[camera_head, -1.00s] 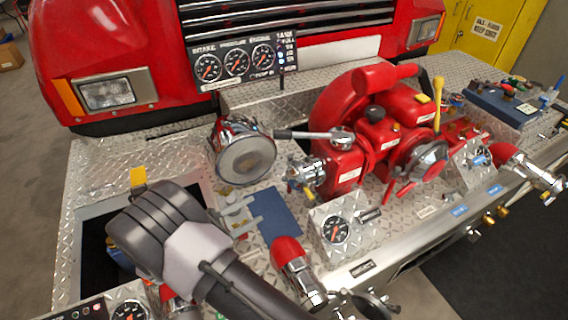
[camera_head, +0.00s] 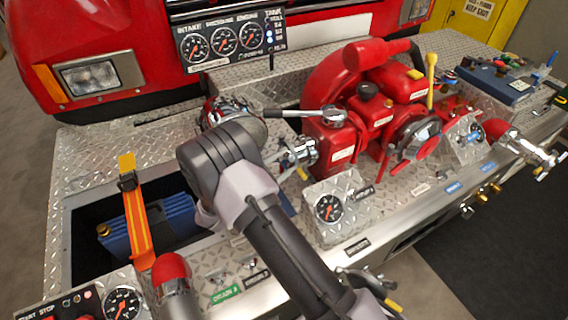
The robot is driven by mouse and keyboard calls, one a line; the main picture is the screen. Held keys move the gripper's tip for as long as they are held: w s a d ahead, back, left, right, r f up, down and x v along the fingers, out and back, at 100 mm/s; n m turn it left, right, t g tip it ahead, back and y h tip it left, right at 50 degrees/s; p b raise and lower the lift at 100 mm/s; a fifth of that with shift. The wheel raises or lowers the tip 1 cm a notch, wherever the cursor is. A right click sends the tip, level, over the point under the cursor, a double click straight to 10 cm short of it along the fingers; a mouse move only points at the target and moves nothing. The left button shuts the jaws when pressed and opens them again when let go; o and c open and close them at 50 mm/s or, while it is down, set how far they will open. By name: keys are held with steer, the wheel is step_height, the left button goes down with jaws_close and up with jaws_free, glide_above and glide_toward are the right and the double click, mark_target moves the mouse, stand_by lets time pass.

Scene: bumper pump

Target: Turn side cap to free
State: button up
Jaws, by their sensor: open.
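The red pump (camera_head: 376,112) stands right of centre. A chrome fitting with a cap (camera_head: 304,151) sticks out of its left side. I take this for the side cap; its face is partly hidden. My gripper (camera_head: 287,158) is open and pokes out from behind my dark wrist, its fingers close to the left of this fitting. I cannot tell whether they touch it or lie around it. A large round chrome cap (camera_head: 246,124) farther left is mostly hidden behind my arm.
A lever (camera_head: 288,113) runs above the fitting to the pump. A gauge box (camera_head: 327,208) stands in front of it. A blue battery (camera_head: 160,222) under an orange strap (camera_head: 137,226) sits in a recess at left. A red-capped pipe (camera_head: 172,272) stands near the front.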

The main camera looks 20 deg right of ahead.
jaws_close()
stand_by(1.4)
